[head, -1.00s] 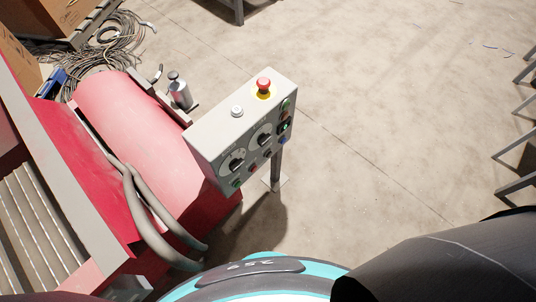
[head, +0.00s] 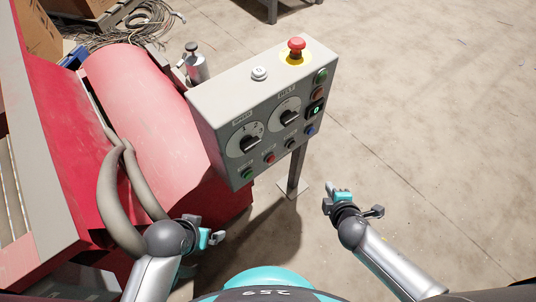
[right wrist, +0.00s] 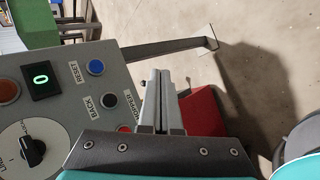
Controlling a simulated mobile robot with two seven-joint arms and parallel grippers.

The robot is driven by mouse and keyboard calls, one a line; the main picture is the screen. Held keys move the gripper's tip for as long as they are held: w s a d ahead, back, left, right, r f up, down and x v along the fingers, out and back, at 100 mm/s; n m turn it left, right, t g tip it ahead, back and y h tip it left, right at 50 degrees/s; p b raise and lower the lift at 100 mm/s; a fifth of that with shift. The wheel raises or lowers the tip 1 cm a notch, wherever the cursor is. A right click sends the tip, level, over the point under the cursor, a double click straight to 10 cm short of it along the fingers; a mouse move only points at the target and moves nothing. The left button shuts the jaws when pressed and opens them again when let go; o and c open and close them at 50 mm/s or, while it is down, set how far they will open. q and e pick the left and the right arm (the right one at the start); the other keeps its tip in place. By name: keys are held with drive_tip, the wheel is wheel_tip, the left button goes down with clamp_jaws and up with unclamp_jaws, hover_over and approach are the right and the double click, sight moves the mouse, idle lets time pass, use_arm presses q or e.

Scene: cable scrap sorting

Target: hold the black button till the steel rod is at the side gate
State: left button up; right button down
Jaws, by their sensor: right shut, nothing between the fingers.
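The black button (head: 291,144) is in the lower row on the front of a grey control box, between a red and a blue button. In the right wrist view the black button (right wrist: 108,101) is labelled BACK. My right gripper (head: 332,187) is shut and empty, in front of and below the box's right end, apart from the buttons. Its two fingers (right wrist: 160,75) lie together to the right of the black button in the right wrist view. My left gripper (head: 216,238) is below the box's left end; its jaw opening is unclear. I cannot make out the steel rod or side gate.
The control box (head: 217,105) stands on a post (head: 298,170) and carries a red mushroom button (head: 296,46), a white button (head: 259,73) and two dials. A red machine (head: 150,125) with thick hoses (head: 112,195) is at left. The floor at right is clear.

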sight(291, 144)
use_arm(q)
wheel_tip(291, 144, up, 3)
drive_tip(key=b, duration=0.2)
drive_tip(key=shift+w+r+t+b, duration=0.1)
drive_tip(key=shift+r+t+b, duration=0.05)
drive_tip(key=shift+t+b, duration=0.2)
use_arm(e)
drive_tip(key=w+a+r+n+t, duration=0.2)
drive_tip(key=shift+w+a+r+n+y, duration=0.15)
drive_tip(key=shift+w+a+n+y, duration=0.1)
drive_tip(key=shift+w+n+y, duration=0.15)
use_arm(q)
drive_tip(key=shift+r+b, duration=0.7)
drive_tip(key=shift+r, duration=0.75)
use_arm(e)
drive_tip(key=w+a, duration=0.5)
drive_tip(key=w, duration=0.2)
drive_tip(key=shift+a, duration=0.2)
